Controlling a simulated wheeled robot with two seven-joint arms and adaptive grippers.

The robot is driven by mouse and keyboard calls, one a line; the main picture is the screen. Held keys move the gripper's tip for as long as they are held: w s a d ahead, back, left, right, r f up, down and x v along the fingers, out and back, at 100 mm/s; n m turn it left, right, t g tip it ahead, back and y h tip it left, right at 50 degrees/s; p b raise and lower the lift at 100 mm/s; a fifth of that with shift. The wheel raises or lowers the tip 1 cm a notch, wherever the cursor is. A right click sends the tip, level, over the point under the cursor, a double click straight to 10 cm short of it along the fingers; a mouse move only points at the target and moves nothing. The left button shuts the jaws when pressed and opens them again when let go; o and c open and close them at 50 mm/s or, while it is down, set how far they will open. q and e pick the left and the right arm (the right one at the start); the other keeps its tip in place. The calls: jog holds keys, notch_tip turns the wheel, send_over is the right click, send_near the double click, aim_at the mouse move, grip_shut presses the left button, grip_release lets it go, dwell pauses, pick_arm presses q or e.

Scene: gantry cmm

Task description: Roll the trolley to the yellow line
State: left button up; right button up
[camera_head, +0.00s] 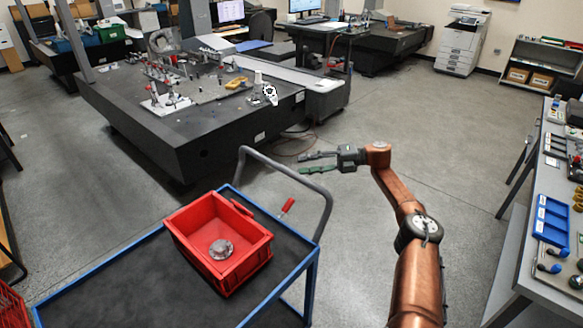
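The trolley (130,285) has a dark deck, a blue frame and a bent grey tube handle (290,172) at its far right end. It fills the lower left of the head view, and its near part is cut off. My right gripper (306,163) is open and empty, fingers pointing left, beside the handle's top bar on its far side in the picture. I see no contact with the bar; the exact gap is hard to judge. My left gripper is not in view. No yellow line is visible on the floor in this view.
A red crate (183,250) holding a round metal part (221,249) rides on the trolley. A red-handled tool (287,206) is near the handle. A dark granite table (130,120) stands beyond. A workbench (540,285) borders the right. Grey floor (440,130) is free between.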

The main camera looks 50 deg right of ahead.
jog(key=shift+v, duration=1.45)
jog(key=shift+f, duration=0.1)
